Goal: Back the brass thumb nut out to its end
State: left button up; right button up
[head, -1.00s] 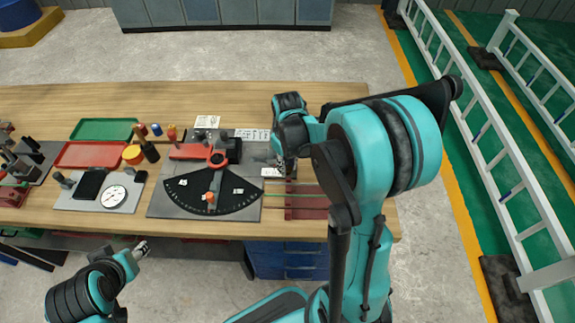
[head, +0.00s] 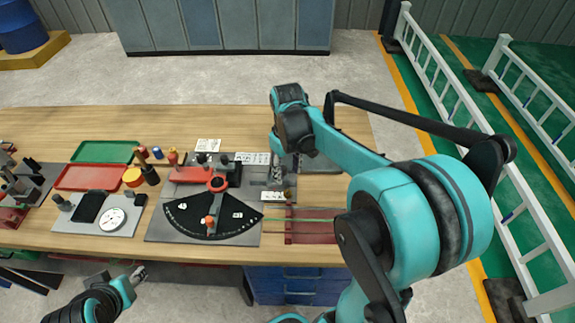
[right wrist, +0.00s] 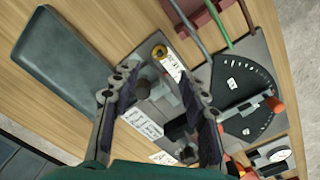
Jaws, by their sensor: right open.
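The brass thumb nut (right wrist: 159,52) is a small yellow ring with a dark centre at the end of a grey fixture plate, beside a white label (right wrist: 172,66). In the head view it is a tiny brassy spot (head: 288,195). My right gripper (right wrist: 160,82) is open and points down over the plate, with the nut just beyond its fingertips and nothing between the fingers. In the head view the right gripper (head: 279,172) hangs over the fixture's right part, hiding some of it. My left gripper (head: 138,275) is low in front of the bench, away from the nut; its jaw opening is too small to judge.
A black angle dial (head: 212,218) with a red-tipped pointer lies left of the nut. A dark grey tray (right wrist: 75,70) lies close by on the bench. Red blocks (head: 312,226) with thin rods are in front. Red and green trays (head: 105,152) are farther left.

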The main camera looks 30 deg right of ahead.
jog(key=shift+r, duration=1.3)
jog(key=s+a+m+t, duration=0.1)
jog(key=s+a+t, duration=0.6)
jog(key=s+a, duration=0.3)
jog(key=shift+s+a+f+m, duration=0.15)
jog(key=shift+s+a+m, duration=0.1)
jog(key=shift+s+m, duration=0.1)
